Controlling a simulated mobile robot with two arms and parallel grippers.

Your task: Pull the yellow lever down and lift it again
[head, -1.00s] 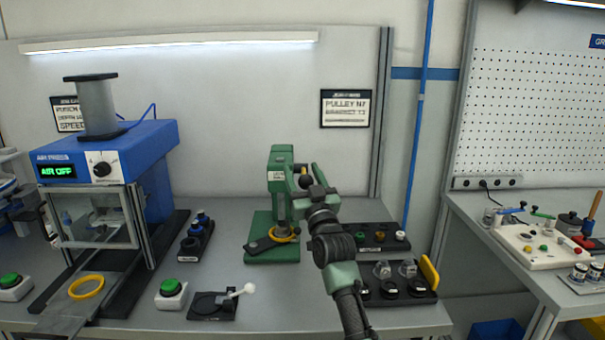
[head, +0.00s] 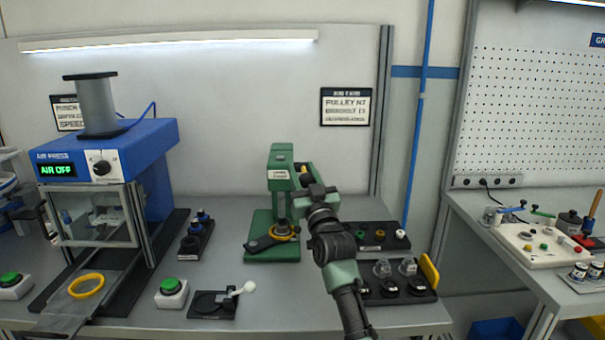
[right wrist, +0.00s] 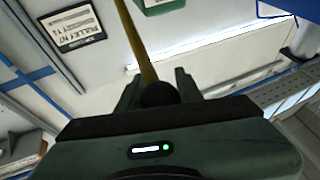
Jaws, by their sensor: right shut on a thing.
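The green press (head: 282,185) stands upright on the bench in the middle of the head view. Its yellow lever (right wrist: 141,45) runs down to a dark round knob (right wrist: 158,93) in the right wrist view. In the head view only a short yellow piece of the lever (head: 304,169) shows beside the press head. My right gripper (right wrist: 158,88) is shut on the lever at the knob, one finger on each side. In the head view the right gripper (head: 306,181) is at the right side of the press head. My left gripper is not in view.
A yellow ring (head: 282,233) is at the press base. A blue air press (head: 105,150) stands at the left. Black trays with small parts (head: 402,290) lie right of my right arm. A green button (head: 171,287) and a white-knobbed clamp (head: 240,290) are at the front.

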